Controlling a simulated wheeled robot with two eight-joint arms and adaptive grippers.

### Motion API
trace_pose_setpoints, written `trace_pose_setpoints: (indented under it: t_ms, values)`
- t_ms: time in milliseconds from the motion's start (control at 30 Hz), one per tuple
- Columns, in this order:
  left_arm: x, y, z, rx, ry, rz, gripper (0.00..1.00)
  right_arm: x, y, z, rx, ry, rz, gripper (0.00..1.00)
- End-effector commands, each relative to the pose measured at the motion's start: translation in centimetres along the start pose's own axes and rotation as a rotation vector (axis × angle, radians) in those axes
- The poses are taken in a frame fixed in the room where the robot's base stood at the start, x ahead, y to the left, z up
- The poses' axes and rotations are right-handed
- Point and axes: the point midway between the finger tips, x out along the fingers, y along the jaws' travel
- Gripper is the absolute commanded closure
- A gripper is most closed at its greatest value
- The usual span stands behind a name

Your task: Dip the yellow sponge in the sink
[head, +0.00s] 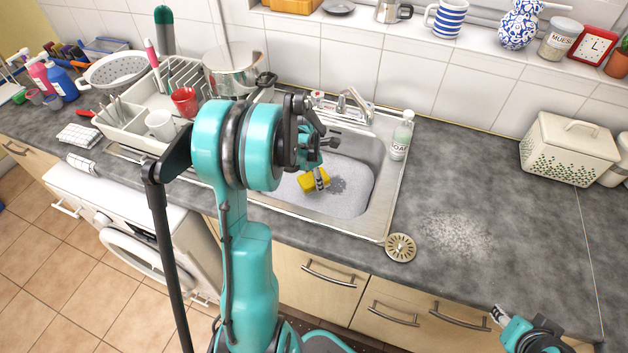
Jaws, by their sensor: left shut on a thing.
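The yellow sponge (311,181) shows in the head view at the left part of the sink basin. My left gripper (318,176) is shut on it, pointing down into the sink from above. Part of the sponge is hidden behind a gripper finger. The sink (357,210) holds greyish-white soapy water with a darker patch beside the sponge. I cannot tell whether the sponge touches the water. My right gripper (499,314) is at the lower right, in front of the counter; its fingers are too small to judge.
A dish rack (121,133) with a red cup (185,101) and a white cup (160,125) stands left of the sink. A faucet (355,102) and a soap bottle (402,136) stand behind and right. A drain strainer (400,247) lies near the front edge.

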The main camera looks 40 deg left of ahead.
Motion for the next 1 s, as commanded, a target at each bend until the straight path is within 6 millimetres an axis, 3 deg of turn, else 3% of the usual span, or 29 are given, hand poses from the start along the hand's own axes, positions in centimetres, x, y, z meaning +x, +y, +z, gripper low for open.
trace_pose_setpoints:
  t_ms: [33, 700, 1000]
  values:
    - [-1.1, 0.0, 0.2, 0.000, 0.000, 0.000, 0.73, -0.7, 0.0, -0.5, 0.000, 0.000, 0.000, 0.60]
    - [-9.4, 0.0, 1.4, 0.000, 0.000, 0.000, 0.73, -5.6, 0.0, -4.0, 0.000, 0.000, 0.000, 0.60]
    - [-10.5, 0.0, 1.6, 0.000, 0.000, 0.000, 0.73, -6.2, 0.0, -4.4, 0.000, 0.000, 0.000, 0.60]
